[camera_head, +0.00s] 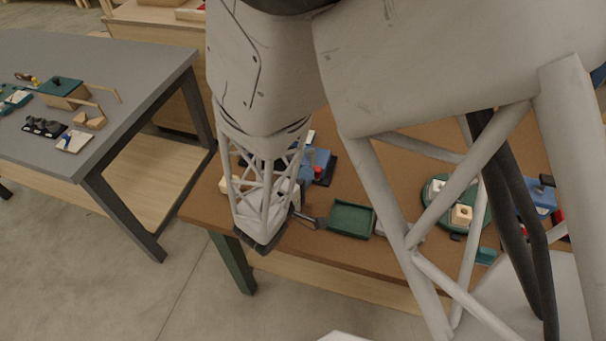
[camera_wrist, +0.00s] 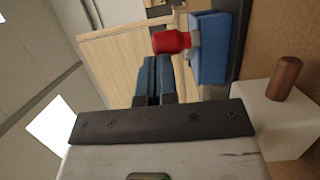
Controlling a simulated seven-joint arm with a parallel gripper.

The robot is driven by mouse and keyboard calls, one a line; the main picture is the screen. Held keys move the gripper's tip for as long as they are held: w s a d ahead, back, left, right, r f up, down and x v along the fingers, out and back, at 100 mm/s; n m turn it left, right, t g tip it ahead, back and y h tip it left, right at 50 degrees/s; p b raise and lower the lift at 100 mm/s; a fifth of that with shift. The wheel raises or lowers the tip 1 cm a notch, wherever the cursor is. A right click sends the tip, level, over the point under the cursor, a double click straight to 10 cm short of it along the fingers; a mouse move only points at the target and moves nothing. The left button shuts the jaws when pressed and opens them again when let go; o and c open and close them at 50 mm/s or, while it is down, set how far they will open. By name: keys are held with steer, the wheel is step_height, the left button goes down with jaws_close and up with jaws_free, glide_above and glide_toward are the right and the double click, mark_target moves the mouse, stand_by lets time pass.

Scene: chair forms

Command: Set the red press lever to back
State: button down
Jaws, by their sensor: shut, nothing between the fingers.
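The press lever's red knob (camera_wrist: 171,42) shows in the upper middle of the wrist view, beside a blue block (camera_wrist: 210,48) that looks like the press body. The knob also shows in the head view (camera_head: 318,170), by the blue press (camera_head: 319,157) on the brown table. My gripper (camera_wrist: 155,60) has its two blue fingers together and empty. In the picture the fingertips lie just below and left of the knob; I cannot tell whether they touch it. My arm hides part of the press in the head view, and the lever's shaft is mostly hidden.
A white block (camera_wrist: 290,132) with a brown peg (camera_wrist: 284,78) stands at the right in the wrist view. In the head view, a green tray (camera_head: 351,219) and a round green base (camera_head: 437,188) with pale blocks are to the right. A grey table (camera_head: 120,75) stands left.

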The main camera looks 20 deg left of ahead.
steer(key=shift+w+d+n+t+y, duration=0.2)
steer(key=shift+d+n+y, duration=0.35)
steer(key=shift+y, duration=0.3)
steer(key=shift+w+d+n+t+y, duration=0.1)
steer(key=shift+d+n+t+y, duration=0.1)
steer(key=shift+d+n+y, duration=0.5)
steer(key=shift+w+d, duration=0.4)
steer(key=shift+d, duration=0.35)
steer(key=w+d, duration=0.2)
steer(key=d, duration=0.1)
steer(key=shift+w+d, duration=0.1)
steer(key=shift+w, duration=0.3)
steer(key=shift+w+d, duration=0.4)
steer(key=shift+w, duration=0.45)
steer(key=shift+w+d, duration=0.4)
steer(key=shift+w, duration=0.45)
steer(key=shift+w+r, duration=0.1)
steer(key=shift+s+d, duration=0.1)
steer(key=shift+s, duration=0.6)
steer(key=s, duration=0.3)
steer(key=shift+y, duration=0.25)
steer(key=shift+s+d, duration=3.45)
steer(key=shift+d, duration=0.1)
